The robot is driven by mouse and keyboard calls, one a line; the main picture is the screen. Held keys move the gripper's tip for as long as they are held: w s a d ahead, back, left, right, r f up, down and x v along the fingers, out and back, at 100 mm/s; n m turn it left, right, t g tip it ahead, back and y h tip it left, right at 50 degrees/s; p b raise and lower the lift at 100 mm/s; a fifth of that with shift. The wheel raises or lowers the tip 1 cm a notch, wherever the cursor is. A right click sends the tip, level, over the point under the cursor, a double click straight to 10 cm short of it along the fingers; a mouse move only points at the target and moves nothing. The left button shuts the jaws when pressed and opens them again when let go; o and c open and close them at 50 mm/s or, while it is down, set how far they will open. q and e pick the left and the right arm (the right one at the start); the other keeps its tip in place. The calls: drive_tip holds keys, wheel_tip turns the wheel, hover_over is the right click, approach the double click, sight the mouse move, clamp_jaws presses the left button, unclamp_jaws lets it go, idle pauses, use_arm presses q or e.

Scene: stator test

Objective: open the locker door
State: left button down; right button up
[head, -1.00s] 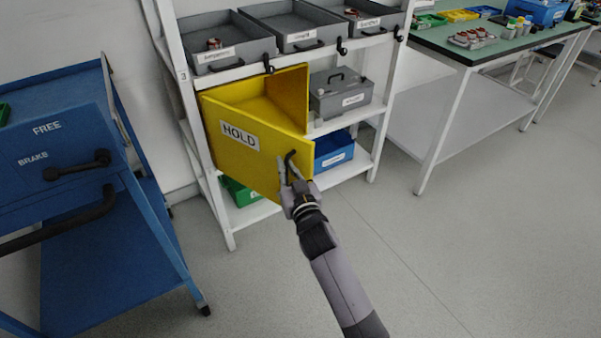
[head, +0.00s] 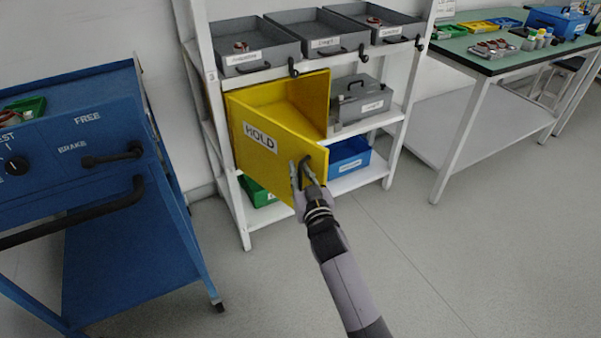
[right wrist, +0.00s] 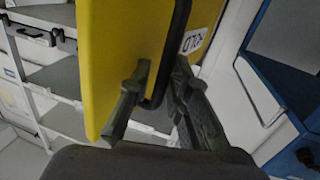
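The yellow locker (head: 317,95) sits on the white shelf, its door (head: 245,158) labelled HOLD swung part way out. The door's left side is at the shelf post; its free edge is at the right, and part of the interior shows behind it. A black handle (head: 304,170) is near the free edge. My right gripper (head: 303,170) is at this handle. In the right wrist view the fingers (right wrist: 162,62) stand apart on either side of the black handle (right wrist: 168,85), with a gap at the left finger; contact is unclear. My left gripper is out of view.
A blue cart (head: 95,160) with black handles stands at the left. Grey trays (head: 250,52) are on the upper shelf. A grey box (head: 358,103) and a blue bin (head: 348,157) sit right of the locker. A green-topped bench (head: 465,50) is at right. Floor in front is clear.

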drive_tip(key=shift+s, duration=0.1)
drive_tip(key=s+d, duration=0.2)
drive_tip(key=s, duration=0.9)
drive_tip(key=shift+s+d, duration=0.15)
drive_tip(key=shift+s, duration=0.15)
drive_tip(key=shift+c, duration=0.3)
